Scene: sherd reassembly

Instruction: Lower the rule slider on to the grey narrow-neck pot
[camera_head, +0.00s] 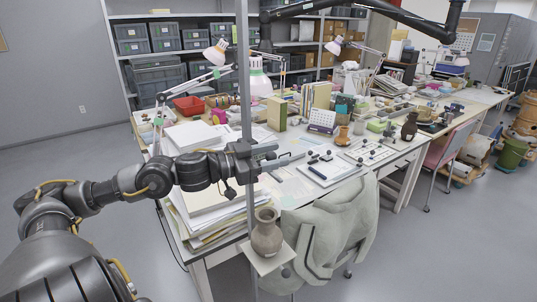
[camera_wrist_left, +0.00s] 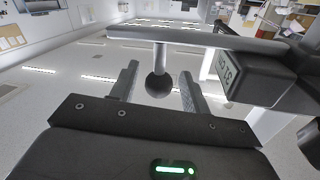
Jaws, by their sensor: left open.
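The grey narrow-neck pot (camera_head: 267,238) stands upright on a small white platform at the bottom centre of the head view. My left gripper (camera_head: 280,155) is open, above the pot and at the upright pole (camera_head: 245,75). In the left wrist view the rule slider shows as a dark box with a small display (camera_wrist_left: 228,73) and a grey crossbar (camera_wrist_left: 170,36). A dark ball knob (camera_wrist_left: 158,86) on a short stem sits between the open fingers, with gaps on both sides. My right gripper is out of view.
A long cluttered table (camera_head: 285,195) fills the middle, with a paper stack (camera_head: 207,215) at its near left corner. A chair with a grey-green jacket (camera_head: 335,235) stands close right of the pot. The floor at the lower right is clear.

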